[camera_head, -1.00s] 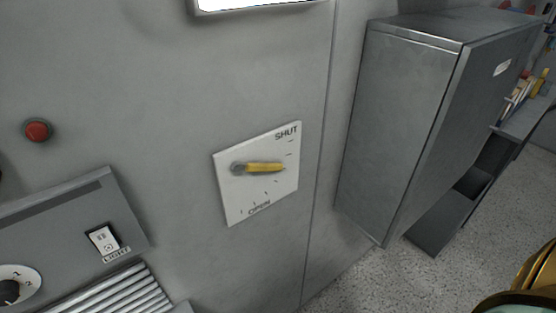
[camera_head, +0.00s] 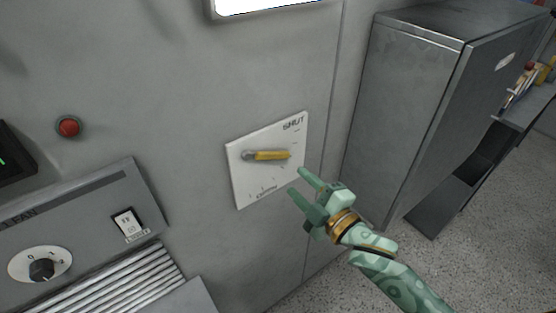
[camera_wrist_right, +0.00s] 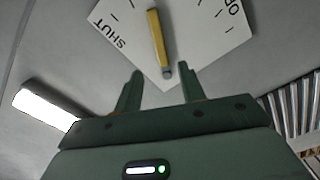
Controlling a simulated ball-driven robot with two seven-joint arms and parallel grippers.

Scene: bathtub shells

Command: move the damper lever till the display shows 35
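The damper lever (camera_head: 270,155) is a yellow handle on a grey pivot, on a white plate (camera_head: 240,188) marked SHUT at the top and OPEN at the bottom. It points right, roughly level, toward the tick marks. In the right wrist view the lever (camera_wrist_right: 157,38) lies beyond my fingers. My right gripper (camera_head: 296,180) is open and empty, below and right of the lever tip, apart from it. Its fingers also show in the wrist view (camera_wrist_right: 161,78). A dark display (camera_head: 12,155) with green characters is cut off at the left edge; its number is unreadable. My left gripper is not in view.
A red button (camera_head: 68,126) and a grey panel (camera_head: 90,200) with a dial (camera_head: 42,268) and a light switch (camera_head: 128,224) are at left. A grey cabinet (camera_head: 405,110) stands right of the plate. The wall around the plate is clear.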

